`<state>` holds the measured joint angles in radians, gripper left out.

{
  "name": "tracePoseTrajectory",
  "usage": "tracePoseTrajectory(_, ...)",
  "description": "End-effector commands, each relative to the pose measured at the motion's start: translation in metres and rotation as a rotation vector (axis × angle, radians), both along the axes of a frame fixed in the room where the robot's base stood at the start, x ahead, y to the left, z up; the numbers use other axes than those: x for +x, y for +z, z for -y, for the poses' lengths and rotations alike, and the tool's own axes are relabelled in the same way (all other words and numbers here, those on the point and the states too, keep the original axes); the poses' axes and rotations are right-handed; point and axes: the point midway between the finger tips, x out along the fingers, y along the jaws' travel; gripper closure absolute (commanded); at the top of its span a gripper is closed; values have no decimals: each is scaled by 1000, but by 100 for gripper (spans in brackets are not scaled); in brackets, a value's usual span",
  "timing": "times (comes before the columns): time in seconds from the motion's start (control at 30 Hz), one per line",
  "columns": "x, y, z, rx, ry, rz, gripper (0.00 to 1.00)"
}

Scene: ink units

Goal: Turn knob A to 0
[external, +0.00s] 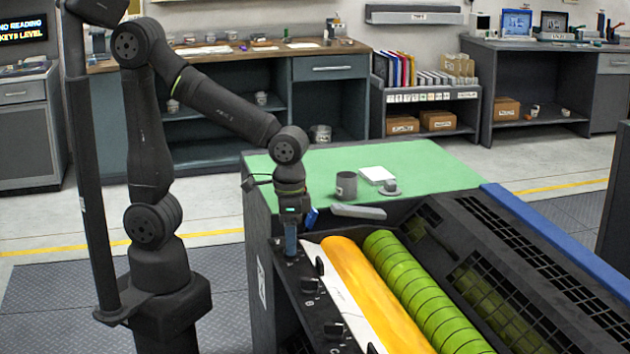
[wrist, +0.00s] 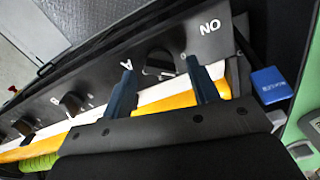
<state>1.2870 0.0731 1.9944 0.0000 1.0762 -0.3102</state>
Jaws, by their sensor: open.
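Knob A (wrist: 158,62) is a black dial on the dark control panel, beside a white letter A in the wrist view. My gripper (wrist: 160,66) is open, with one blue finger on each side of the knob in that view; whether either finger touches it I cannot tell. In the external view my gripper (external: 291,245) points down at the far end of the panel (external: 296,275), and knob A cannot be made out there. The knob's pointer and scale are too small to read.
Further knobs (wrist: 72,103) sit along the panel. Yellow (external: 362,290) and green (external: 410,285) rollers lie beside it. A blue block (wrist: 268,82) is near the fingers.

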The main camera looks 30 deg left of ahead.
Motion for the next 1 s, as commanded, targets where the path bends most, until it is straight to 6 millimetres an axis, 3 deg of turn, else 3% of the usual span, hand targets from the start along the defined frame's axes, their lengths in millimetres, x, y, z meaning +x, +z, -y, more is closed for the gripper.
tracePoseTrajectory(0.07,2,19,5,-8,-48,3,45)
tracePoseTrajectory(0.3,3,126,8,-10,-341,4,45)
tracePoseTrajectory(0.4,1,156,3,-7,-427,2,45)
tracePoseTrajectory(0.47,0,166,0,-4,-457,2,45)
tracePoseTrajectory(0.57,0,166,-1,-1,-476,-1,45)
tracePoseTrajectory(0.67,0,154,-2,1,-476,-2,45)
tracePoseTrajectory(1.0,0,81,-2,2,-474,-3,45)
